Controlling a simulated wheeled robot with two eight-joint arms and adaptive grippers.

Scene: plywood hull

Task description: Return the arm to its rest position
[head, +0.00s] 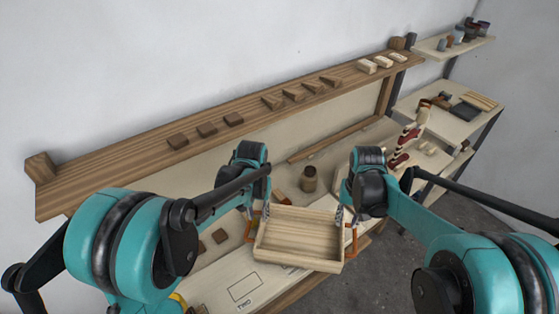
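A light wooden tray (299,260) with low walls is at the front of the workbench, between my two grippers, and looks empty. My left gripper (257,220) points down at the tray's left side. My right gripper (346,222) points down at its right side. Orange loop-like parts show at both sides, by the fingertips. The fingers are small and partly hidden, so I cannot tell whether they are closed on the tray. I also cannot tell whether the tray rests on the bench or is held above it. Both arms reach forward, bent.
A brown shelf (110,187) behind carries several wooden blocks and wedges. A brown cylinder (309,179) stands behind the tray. A red-and-white jointed object (408,142) stands to the right. A side bench (443,119) with tools is at far right. Open floor (385,268) shows front right.

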